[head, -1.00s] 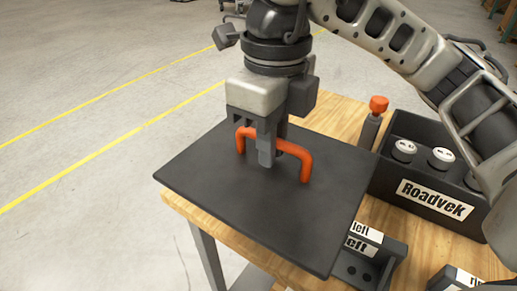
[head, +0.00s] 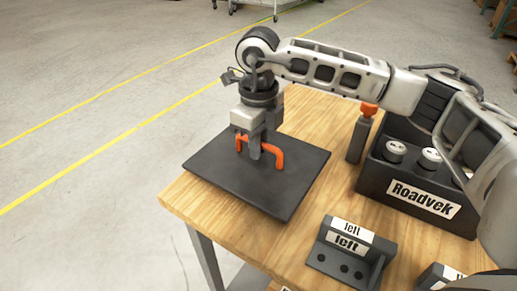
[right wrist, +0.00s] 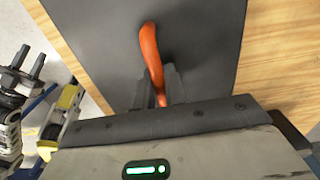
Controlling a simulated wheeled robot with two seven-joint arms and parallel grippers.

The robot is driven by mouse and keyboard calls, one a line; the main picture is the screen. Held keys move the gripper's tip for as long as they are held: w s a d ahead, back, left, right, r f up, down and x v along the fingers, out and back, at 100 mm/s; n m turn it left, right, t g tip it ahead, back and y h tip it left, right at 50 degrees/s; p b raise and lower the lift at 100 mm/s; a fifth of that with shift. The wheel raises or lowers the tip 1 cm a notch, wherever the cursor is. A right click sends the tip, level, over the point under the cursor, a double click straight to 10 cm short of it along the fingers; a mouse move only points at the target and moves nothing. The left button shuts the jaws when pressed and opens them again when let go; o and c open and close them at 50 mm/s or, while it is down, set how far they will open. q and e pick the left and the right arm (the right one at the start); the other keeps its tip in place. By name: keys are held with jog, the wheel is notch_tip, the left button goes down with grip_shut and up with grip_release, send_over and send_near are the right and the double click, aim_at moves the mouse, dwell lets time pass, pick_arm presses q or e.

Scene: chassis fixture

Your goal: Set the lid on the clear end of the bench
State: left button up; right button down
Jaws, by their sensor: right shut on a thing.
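The lid (head: 285,187) is a flat dark grey plate with an orange arched handle (head: 279,157). In the head view it is level at the left end of the wooden bench (head: 193,204), low over or on the bench top; I cannot tell if it touches. My right gripper (head: 256,152) is shut on the handle from above. The right wrist view shows the fingers (right wrist: 160,88) around the orange handle (right wrist: 149,50), with the lid (right wrist: 205,60) behind and bare wood past its edge.
A dark box labelled Roadvek (head: 372,187) with white-topped cylinders stands at the bench's right. An orange-topped post (head: 359,138) is beside it. A grey block labelled left (head: 347,250) sits at the front. Another labelled block (head: 437,277) is partly cut off.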

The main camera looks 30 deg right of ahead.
jog(key=shift+f, duration=1)
jog(key=shift+f, duration=0.15)
jog(key=c, duration=1.5)
grip_release()
jog(key=shift+o, duration=0.2)
jog(key=shift+s, duration=0.1)
notch_tip(320, 180, up, 12)
jog(key=shift+r+b, duration=0.2)
jog(key=shift+b, duration=0.15)
